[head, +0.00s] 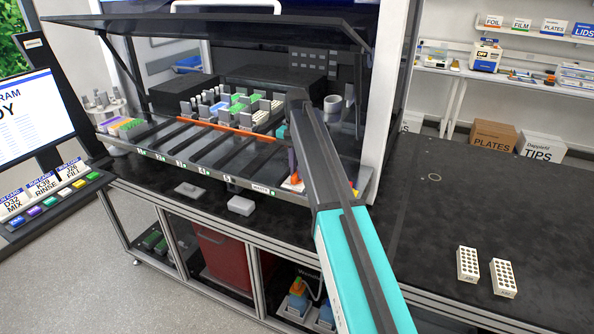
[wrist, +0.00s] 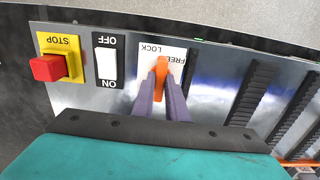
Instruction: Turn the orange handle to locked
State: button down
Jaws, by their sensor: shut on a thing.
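The orange handle (wrist: 161,70) stands on a white plate (wrist: 145,56) marked FREE and LOCK, which reads upside down in the wrist view. The handle points roughly toward the picture's top, near the lettering. I cannot tell exactly which mark it lines up with. My gripper (wrist: 162,85) has its two purple fingers shut on the handle, one at each side.
Left of the handle in the wrist view are a black ON/OFF switch (wrist: 106,63) and a red STOP button (wrist: 48,68). Dark rails (wrist: 246,95) lie to the right. In the head view, a raised dark hood (head: 230,28) hangs over the deck; labware racks (head: 240,108) stand behind.

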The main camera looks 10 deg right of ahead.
dwell(0.3)
jog(key=c, duration=1.8)
grip_release()
jog(key=shift+o, duration=0.2)
jog(key=shift+r, duration=0.1)
notch_tip(320, 180, up, 14)
jog(key=p, duration=0.7)
jog(key=shift+f, duration=0.25)
